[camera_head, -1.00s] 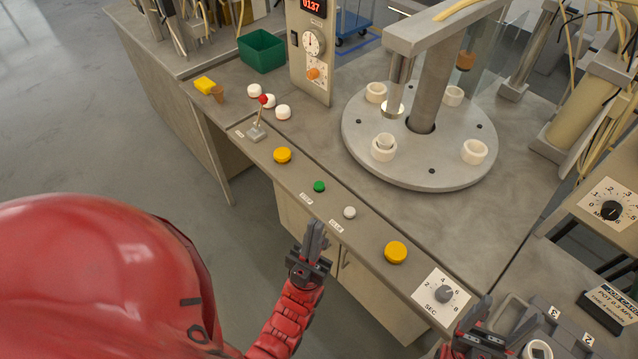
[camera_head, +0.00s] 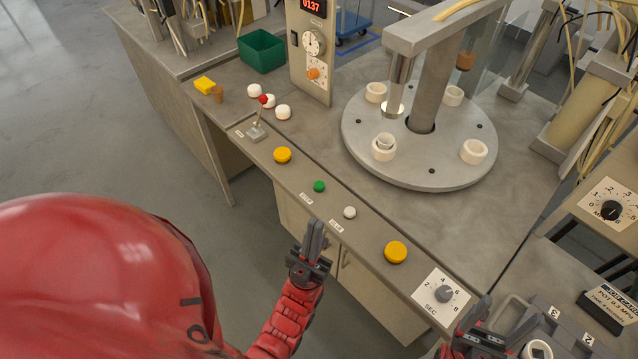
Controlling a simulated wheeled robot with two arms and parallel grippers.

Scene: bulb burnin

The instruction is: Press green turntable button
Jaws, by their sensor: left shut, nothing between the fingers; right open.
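The green button (camera_head: 319,186) sits on the sloped front strip of the bench, between a yellow button (camera_head: 282,155) and a white button (camera_head: 349,212). The round grey turntable (camera_head: 430,178) stands behind it with several white cups on it. My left gripper (camera_head: 315,224) is shut and empty, fingers pointing up, below the green button in the picture and apart from it. My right gripper (camera_head: 506,318) is at the lower right, open, beside a grey tray; a white ring-shaped part (camera_head: 537,349) shows near its fingers.
A second yellow button (camera_head: 396,252) and a SEC dial (camera_head: 443,294) lie further right on the strip. A red-tipped lever (camera_head: 259,118), several white caps and a green bin (camera_head: 261,51) are at the back left. A gauge column (camera_head: 311,60) stands behind the strip.

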